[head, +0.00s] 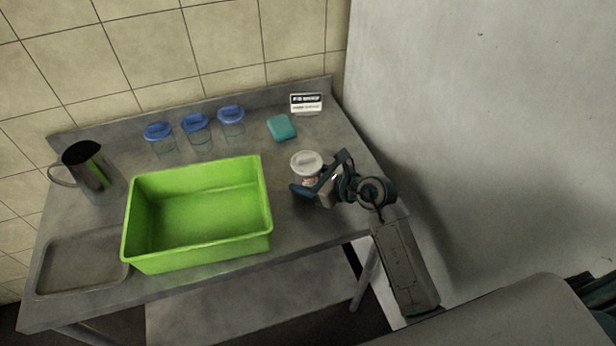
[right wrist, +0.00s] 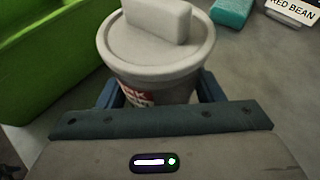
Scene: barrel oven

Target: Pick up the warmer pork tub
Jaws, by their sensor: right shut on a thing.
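A round tub with a pale lid and a red and white label (head: 306,162) stands near the right end of the steel table. My right gripper (head: 318,187) is shut on this tub from the front right. In the right wrist view the tub (right wrist: 158,55) sits upright between the two blue fingers (right wrist: 160,95), with its block-shaped lid handle on top. The label is mostly hidden, so I cannot read it in full. I cannot tell whether the tub touches the table. My left gripper is not in view.
A green bin (head: 197,245) stands left of the tub. Blue-lidded jars (head: 195,124), a teal block (head: 282,128) and a small sign (head: 306,103) are along the back. A metal jug (head: 92,172) and grey tray (head: 80,264) are at the left. A pale wall (head: 480,120) rises at right.

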